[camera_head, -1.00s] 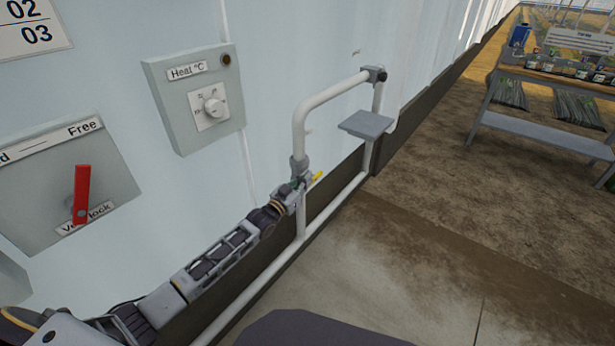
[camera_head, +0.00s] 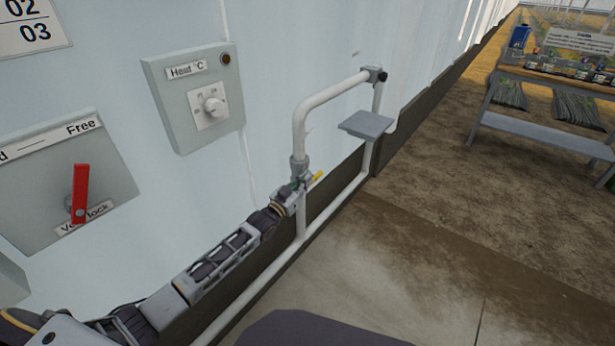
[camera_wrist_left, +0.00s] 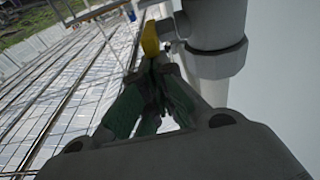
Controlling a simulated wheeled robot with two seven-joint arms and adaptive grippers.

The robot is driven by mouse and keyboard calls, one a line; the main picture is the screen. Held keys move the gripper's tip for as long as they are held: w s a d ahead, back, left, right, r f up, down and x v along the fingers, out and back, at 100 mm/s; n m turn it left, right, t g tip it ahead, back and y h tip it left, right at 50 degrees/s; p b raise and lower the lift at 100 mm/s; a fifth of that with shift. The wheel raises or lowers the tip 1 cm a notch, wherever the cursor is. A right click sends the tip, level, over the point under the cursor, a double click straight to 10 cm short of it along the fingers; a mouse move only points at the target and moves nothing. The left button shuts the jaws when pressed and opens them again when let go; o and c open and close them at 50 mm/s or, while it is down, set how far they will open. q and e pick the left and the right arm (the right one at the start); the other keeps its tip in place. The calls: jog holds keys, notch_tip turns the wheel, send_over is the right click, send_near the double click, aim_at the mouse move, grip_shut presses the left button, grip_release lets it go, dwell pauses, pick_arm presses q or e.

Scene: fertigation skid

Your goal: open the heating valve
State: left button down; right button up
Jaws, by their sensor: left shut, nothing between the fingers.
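The heating valve sits on the white pipe by the wall, with a yellow lever (camera_head: 318,177) pointing up and to the right, away from the pipe. Its grey pipe fitting (camera_head: 300,168) is just above my left gripper. My left gripper (camera_head: 302,184) is at the valve, close below the lever. In the left wrist view the yellow lever (camera_wrist_left: 150,39) stands just beyond the closed fingertips (camera_wrist_left: 157,62), beside the grey pipe collar (camera_wrist_left: 216,57). The fingers are shut with nothing between them; I cannot tell whether they touch the lever. My right gripper is out of view.
A heat control box (camera_head: 196,97) and a panel with a red lever (camera_head: 80,194) are on the wall at left. A small grey shelf (camera_head: 367,124) juts out by the pipe loop. The concrete floor (camera_head: 400,270) in front is clear. A plant bench (camera_head: 540,125) stands farther right.

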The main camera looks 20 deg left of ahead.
pick_arm(q)
jog(key=shift+f+b, duration=0.2)
jog(key=shift+b, duration=0.2)
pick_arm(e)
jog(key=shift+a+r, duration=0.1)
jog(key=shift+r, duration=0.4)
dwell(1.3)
pick_arm(q)
jog(key=shift+s, duration=0.1)
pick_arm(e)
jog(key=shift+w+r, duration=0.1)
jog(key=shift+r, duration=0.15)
pick_arm(q)
jog(key=shift+b, duration=0.3)
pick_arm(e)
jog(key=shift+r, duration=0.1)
pick_arm(q)
jog(key=shift+f, duration=0.1)
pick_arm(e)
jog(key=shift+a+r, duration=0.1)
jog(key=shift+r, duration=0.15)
pick_arm(q)
jog(key=shift+a, duration=0.1)
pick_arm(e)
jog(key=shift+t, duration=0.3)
